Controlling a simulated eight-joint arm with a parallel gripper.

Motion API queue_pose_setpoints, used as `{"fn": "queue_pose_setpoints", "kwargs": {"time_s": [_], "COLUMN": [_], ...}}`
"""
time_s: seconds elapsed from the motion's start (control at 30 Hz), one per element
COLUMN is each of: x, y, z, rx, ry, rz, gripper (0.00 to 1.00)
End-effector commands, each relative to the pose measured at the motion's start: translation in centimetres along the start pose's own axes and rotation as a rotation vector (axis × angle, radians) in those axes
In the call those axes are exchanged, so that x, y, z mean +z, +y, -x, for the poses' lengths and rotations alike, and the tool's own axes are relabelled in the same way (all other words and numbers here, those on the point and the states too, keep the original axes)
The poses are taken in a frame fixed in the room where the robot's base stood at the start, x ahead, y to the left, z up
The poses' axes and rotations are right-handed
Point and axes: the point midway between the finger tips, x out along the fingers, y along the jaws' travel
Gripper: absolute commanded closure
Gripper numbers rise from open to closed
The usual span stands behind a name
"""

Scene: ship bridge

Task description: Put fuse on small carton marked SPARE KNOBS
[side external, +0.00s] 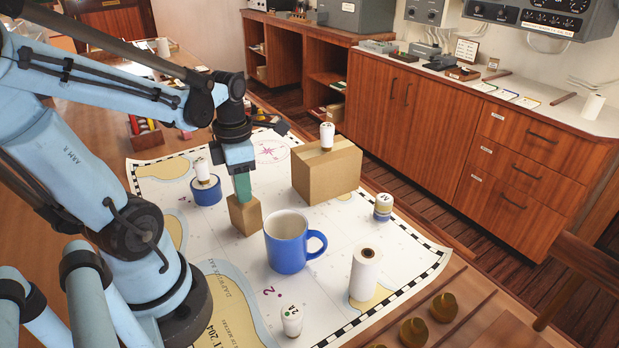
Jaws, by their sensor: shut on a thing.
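My gripper (242,196) points down over a small brown carton (246,218) on the chart. A green-teal part at its lower end meets the carton's top. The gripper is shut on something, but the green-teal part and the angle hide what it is. No SPARE KNOBS mark can be read on the carton. Several white, fuse-like cylinders show: one (202,170) on a blue roll (207,193), one (327,135) on a larger brown carton (325,175), a banded one (383,207) at the chart's right, and one marked 2A (291,320) near the front.
A blue mug (287,243) stands close to the right of the small carton. A white paper roll (365,273) stands upright farther right. Brass knobs (414,332) line the front right edge. The chart (330,225) has bare patches between these things.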

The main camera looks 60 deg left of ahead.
Motion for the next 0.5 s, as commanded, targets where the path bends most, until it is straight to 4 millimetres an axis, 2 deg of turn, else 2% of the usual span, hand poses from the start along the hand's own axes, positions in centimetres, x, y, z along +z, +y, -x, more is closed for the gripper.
{"fn": "queue_pose_setpoints", "kwargs": {"time_s": [0.27, 0.3, 0.43, 0.5], "x": [0.01, 0.01, 0.0, 0.0], "y": [0.0, 0.0, 0.0, 0.0], "z": [-0.31, -0.3, -0.28, -0.28], "rx": [0.0, 0.0, 0.0, 0.0], "ry": [0.0, 0.0, 0.0, 0.0], "rz": [0.0, 0.0, 0.0, 0.0], "gripper": [0.96, 0.62, 0.42, 0.41]}}
